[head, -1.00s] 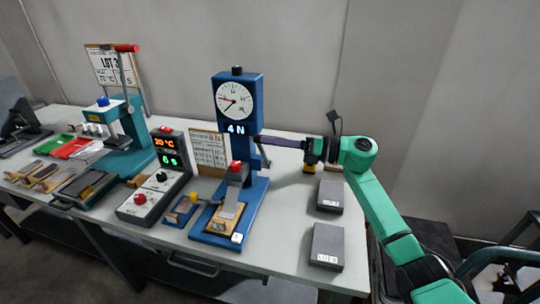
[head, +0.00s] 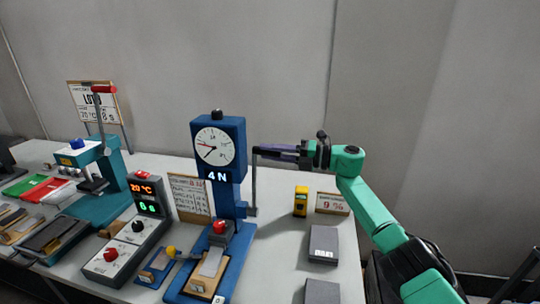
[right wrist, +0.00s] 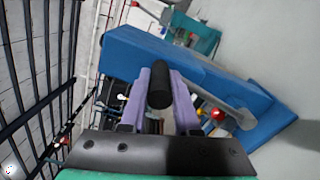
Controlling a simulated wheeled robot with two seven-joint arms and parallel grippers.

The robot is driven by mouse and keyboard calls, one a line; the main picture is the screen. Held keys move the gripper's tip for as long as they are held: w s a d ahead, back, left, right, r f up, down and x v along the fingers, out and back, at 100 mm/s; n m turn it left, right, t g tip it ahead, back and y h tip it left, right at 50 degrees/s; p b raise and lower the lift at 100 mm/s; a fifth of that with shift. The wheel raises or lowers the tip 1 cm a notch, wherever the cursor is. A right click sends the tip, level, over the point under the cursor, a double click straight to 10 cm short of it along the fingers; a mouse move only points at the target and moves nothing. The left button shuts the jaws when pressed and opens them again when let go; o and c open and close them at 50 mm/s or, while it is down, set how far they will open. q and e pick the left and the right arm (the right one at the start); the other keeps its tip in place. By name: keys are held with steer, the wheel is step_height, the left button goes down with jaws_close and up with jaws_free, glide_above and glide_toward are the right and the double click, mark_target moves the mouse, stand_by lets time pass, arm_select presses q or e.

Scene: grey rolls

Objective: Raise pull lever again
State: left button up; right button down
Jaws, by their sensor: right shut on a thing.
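The blue pull tester (head: 229,165) stands on the table with a round dial (head: 213,146) and a display reading 4 N. Its grey pull lever (head: 254,185) stands nearly upright at the tester's right side. My right gripper (head: 264,152), with purple fingers, is at the lever's top end, level with the dial. In the right wrist view the black lever handle (right wrist: 160,85) sits between the two fingers (right wrist: 158,92), which are shut on it. A strip sample (head: 211,262) lies at the tester's base below the red-topped clamp (head: 219,228). My left gripper is out of view.
A control box (head: 125,243) with lit displays and a teal press (head: 105,180) stand to the left. A yellow device (head: 300,201), a 9 % sign (head: 332,204) and grey blocks (head: 322,243) are on the right. Table around the lever's foot is clear.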

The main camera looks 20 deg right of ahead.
steer(key=shift+w+d, duration=0.15)
stand_by(0.3)
steer(key=c, duration=0.9)
jaws_free()
steer(key=shift+c, duration=0.2)
steer(key=shift+o, duration=1.4)
steer(key=shift+w+d, duration=0.1)
steer(key=b+v, duration=0.4)
steer(key=v, duration=1)
steer(key=shift+s+d, duration=0.2)
steer(key=shift+d, duration=0.05)
